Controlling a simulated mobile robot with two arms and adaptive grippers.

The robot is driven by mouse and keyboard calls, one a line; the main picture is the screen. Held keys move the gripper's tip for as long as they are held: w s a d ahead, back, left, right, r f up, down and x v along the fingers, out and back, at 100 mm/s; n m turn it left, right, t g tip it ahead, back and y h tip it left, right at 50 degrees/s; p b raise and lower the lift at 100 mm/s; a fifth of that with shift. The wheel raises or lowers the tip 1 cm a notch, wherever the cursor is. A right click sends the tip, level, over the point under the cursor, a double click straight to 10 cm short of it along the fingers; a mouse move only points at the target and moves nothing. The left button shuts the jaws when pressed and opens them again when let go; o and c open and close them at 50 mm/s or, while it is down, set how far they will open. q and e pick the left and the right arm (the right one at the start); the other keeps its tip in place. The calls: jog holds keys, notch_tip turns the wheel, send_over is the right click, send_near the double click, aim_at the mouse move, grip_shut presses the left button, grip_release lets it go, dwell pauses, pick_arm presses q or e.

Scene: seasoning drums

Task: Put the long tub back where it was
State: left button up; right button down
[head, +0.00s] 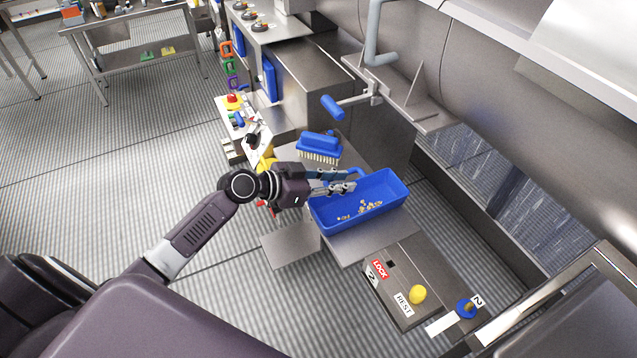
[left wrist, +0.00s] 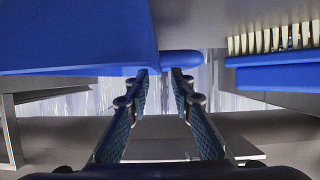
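The long tub (head: 382,209) is blue and rectangular, with pale crumbs inside, and sits on a steel surface at the centre right of the head view. Its blue wall (left wrist: 70,35) fills the upper left of the left wrist view. A rounded blue handle (left wrist: 182,59) sticks out beside it, just past the fingertips. My left gripper (head: 345,187) is at the tub's left end, over its rim in the head view. In the wrist view its fingers (left wrist: 161,78) are apart with nothing visible between them. Contact with the handle cannot be told. My right gripper is not in view.
A blue brush (head: 319,145) with pale bristles lies behind the tub. A panel (head: 400,278) with a LOCK label and a yellow knob (head: 418,294) stands in front. A blue-handled lever (head: 333,107) juts out behind. The floor at left is open.

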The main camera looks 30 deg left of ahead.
pick_arm(q)
jog(key=v, duration=0.3)
jog(key=b+v, duration=0.1)
jog(key=v, duration=0.2)
jog(key=shift+s+a+f, duration=0.1)
jog(key=shift+s+a, duration=0.15)
jog(key=shift+s, duration=0.05)
jog(key=shift+s+a+r+b, duration=0.35)
jog(key=shift+s+r, duration=0.1)
jog(key=shift+s, duration=0.05)
